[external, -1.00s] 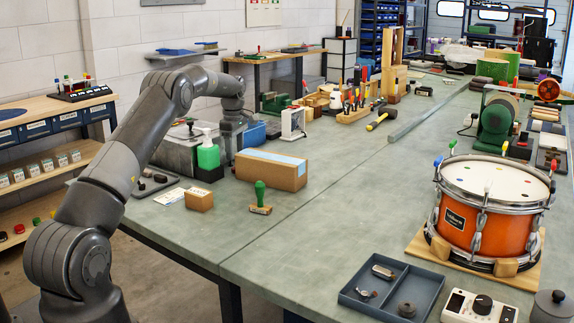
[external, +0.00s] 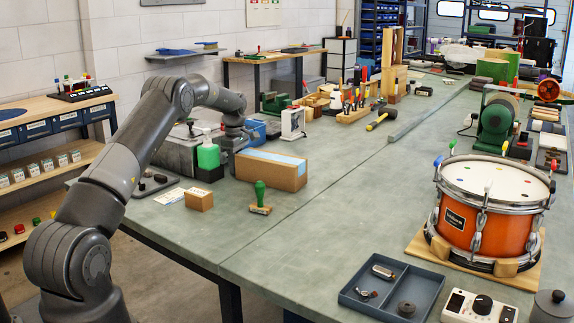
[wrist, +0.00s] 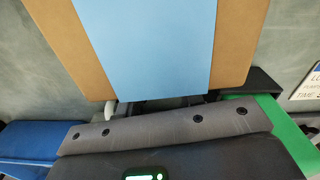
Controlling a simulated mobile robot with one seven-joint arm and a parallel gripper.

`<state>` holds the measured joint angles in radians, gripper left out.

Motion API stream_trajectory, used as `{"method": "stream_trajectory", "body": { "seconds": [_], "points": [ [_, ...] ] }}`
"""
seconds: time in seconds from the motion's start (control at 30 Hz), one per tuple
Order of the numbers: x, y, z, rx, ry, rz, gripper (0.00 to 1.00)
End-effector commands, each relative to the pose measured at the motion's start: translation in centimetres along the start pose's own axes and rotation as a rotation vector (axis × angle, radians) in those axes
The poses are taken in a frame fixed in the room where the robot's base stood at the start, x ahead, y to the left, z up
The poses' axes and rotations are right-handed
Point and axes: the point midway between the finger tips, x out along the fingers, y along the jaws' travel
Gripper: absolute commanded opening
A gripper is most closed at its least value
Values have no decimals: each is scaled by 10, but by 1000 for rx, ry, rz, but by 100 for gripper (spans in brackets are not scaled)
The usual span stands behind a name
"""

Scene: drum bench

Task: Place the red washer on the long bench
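The long bench (external: 330,170) is the wide grey-green worktop across the external view. I cannot make out a red washer for certain in either view. My gripper (external: 237,140) points down behind the cardboard box (external: 271,170), beside the green-and-white bottle (external: 208,157); its fingertips are hidden there. In the wrist view the box's blue strip (wrist: 150,45) fills the upper middle, with my gripper's dark body along the bottom. The fingers barely show at the box's near edge, so whether they are open or shut on something is unclear.
A drum (external: 490,215) stands on a wooden board at the right. A divided tray (external: 428,288) with small metal parts lies at the front. A small carton (external: 199,199) and a green-handled stamp (external: 260,200) stand near the box. The bench middle is largely clear.

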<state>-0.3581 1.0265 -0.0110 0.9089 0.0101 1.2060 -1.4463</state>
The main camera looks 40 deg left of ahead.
Motion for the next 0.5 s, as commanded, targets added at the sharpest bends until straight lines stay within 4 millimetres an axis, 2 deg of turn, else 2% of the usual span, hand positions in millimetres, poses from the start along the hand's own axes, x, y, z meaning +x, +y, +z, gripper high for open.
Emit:
{"method": "stream_trajectory", "body": {
  "seconds": [0.03,0.33,0.5],
  "points": [
    [0,0,0,0,0,0,29],
    [0,0,0,0,0,0,6],
    [-1,0,0,0,0,1,5]
  ]
}}
